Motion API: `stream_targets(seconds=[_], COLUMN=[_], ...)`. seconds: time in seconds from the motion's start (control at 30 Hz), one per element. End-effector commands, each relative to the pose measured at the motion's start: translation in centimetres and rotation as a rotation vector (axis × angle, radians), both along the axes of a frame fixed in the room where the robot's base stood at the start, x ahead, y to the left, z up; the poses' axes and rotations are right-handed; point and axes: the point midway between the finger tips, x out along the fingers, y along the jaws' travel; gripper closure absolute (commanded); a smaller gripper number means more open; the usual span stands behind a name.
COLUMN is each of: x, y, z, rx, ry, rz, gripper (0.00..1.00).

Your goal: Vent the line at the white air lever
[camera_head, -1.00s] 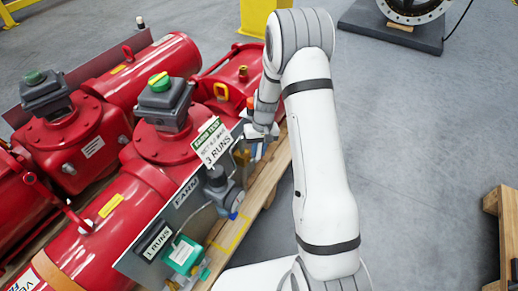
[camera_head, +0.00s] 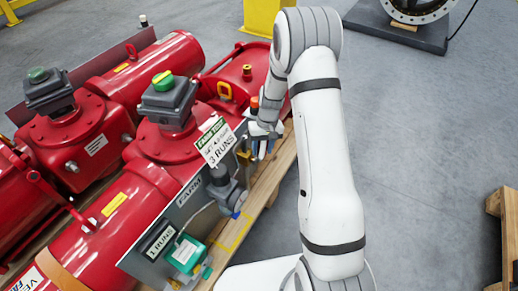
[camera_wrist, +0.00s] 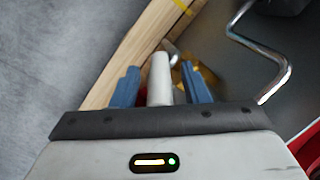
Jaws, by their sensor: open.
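The white air lever (camera_wrist: 160,80) shows in the wrist view as a pale rounded handle. It stands between the two blue fingers of my gripper (camera_wrist: 160,84), with a gap on each side. My gripper is open. In the head view my gripper (camera_head: 262,148) is at the right side of the panel, above the pallet edge; the lever is hidden or too small to make out there. A brass-coloured part and a metal fitting lie just beyond the lever in the wrist view.
A bent metal tube (camera_wrist: 270,55) runs to the right of the fingers. The grey panel (camera_head: 190,188) carries a "3 RUNS" sign (camera_head: 215,142), a gauge or regulator and a green box (camera_head: 186,255). Red actuators stand behind it. The wooden pallet (camera_head: 262,190) lies below; grey floor is free to the right.

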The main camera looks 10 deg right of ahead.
Motion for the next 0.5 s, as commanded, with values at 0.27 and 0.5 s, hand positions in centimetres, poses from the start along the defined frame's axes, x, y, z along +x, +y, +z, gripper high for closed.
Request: stream_targets(seconds=[0.27, 0.5], x=[0.6, 0.8], y=[-0.7, -1.1], z=[5.0, 6.9], rx=[0.0, 0.0], ry=[-0.004, -0.002], rz=[-0.001, -0.001], gripper=[0.59, 0.59])
